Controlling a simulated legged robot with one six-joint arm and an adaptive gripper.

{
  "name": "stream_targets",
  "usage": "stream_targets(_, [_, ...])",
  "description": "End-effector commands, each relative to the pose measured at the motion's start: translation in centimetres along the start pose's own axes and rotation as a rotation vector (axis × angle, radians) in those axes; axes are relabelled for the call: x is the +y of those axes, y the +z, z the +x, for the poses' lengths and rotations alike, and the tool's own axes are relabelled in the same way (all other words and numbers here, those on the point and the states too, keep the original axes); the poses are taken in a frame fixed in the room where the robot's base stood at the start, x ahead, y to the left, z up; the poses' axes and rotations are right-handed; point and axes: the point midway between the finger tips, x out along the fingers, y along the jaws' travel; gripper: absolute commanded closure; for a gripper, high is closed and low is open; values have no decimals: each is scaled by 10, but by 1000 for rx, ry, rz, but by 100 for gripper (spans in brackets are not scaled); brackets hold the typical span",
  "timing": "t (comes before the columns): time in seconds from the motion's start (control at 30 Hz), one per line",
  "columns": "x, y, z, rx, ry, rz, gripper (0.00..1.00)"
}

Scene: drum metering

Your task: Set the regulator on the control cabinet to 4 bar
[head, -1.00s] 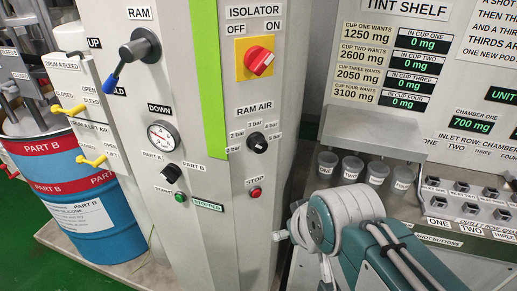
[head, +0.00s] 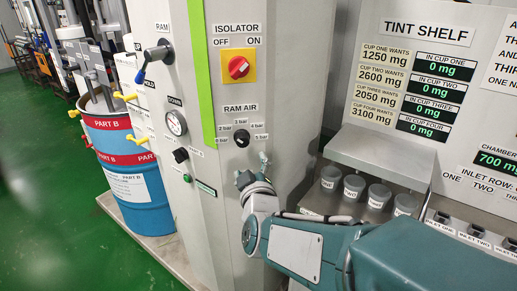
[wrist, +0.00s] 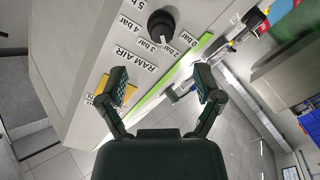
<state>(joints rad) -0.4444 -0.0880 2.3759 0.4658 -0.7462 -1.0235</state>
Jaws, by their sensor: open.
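The regulator is a black round knob (head: 241,137) under the RAM AIR label on the front of the grey control cabinet (head: 275,105). Labels from 0 to 5 bar ring it. In the wrist view the knob (wrist: 161,24) is near the top centre, beyond the fingertips. Its white mark seems to point toward the 2 and 3 bar labels; the exact setting is unclear. My gripper (wrist: 165,84) is open and empty, apart from the knob. In the head view my gripper (head: 254,170) is just below and right of the knob.
The red isolator switch (head: 239,68) is above the regulator. A lever (head: 155,58), a gauge (head: 176,123) and a black knob (head: 181,155) are on the cabinet's left face. Cups (head: 354,187) stand on the tint shelf at right. A blue drum (head: 130,165) is at left.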

Motion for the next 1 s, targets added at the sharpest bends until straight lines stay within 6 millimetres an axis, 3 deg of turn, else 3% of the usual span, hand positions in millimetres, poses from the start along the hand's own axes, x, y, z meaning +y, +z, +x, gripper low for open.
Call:
stream_targets(0.27, [-7,-6,18,11,26,-29,16])
stream_targets(0.73, [6,-1,96,12,27,-17,16])
stream_targets(1.0, [1,-4,111,12,24,-21,16])
